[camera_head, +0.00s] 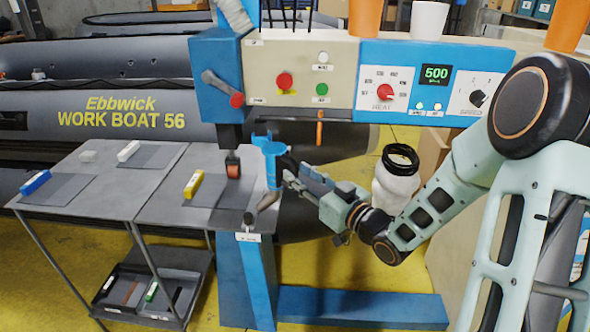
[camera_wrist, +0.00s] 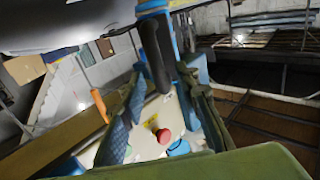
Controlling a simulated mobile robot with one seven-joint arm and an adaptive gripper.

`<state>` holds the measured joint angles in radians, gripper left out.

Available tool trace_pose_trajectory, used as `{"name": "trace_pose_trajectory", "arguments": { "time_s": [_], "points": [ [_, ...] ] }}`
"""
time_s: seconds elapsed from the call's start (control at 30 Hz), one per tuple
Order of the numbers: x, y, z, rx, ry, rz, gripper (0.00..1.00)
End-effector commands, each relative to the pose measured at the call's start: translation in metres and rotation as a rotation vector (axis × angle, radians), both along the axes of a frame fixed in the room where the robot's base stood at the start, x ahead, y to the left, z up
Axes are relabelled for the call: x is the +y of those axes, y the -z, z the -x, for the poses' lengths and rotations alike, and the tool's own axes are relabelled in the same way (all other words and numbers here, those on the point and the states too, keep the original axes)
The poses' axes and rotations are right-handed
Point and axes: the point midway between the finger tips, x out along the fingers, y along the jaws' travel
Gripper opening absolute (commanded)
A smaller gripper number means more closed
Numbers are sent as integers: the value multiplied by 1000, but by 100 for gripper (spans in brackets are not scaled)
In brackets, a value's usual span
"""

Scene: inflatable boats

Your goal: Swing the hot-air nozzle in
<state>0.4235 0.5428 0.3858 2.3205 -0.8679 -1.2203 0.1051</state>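The hot-air nozzle (camera_head: 265,206) is a grey tube below a blue bracket (camera_head: 273,163), near the front edge of the work table, to the right of the roller (camera_head: 233,166). A black handle (camera_wrist: 158,55) with a blue collar shows in the wrist view. My gripper (camera_head: 289,178) is at the right of the bracket, close to it. In the wrist view, my gripper's two fingers (camera_wrist: 163,82) stand apart, with the handle's lower end between their tips. Visible gaps flank it; I cannot tell whether either finger touches it. The head view partly hides this spot.
The control panel (camera_head: 302,55) with red and green buttons is above and behind my gripper. The table (camera_head: 150,205) holds yellow, blue and white blocks on grey pads. A white container (camera_head: 396,185) stands behind my forearm. A grey boat (camera_head: 90,95) lies behind the table.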

Motion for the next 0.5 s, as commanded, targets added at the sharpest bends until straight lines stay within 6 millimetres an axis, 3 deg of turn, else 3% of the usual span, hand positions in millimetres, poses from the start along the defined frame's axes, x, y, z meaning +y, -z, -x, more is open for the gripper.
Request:
{"name": "trace_pose_trajectory", "arguments": {
  "time_s": [0.2, 0.5],
  "points": [
    [14, 0, -16, 0, 0, 0, 30],
    [16, 0, -18, -1, 1, 1, 30]
  ]
}}
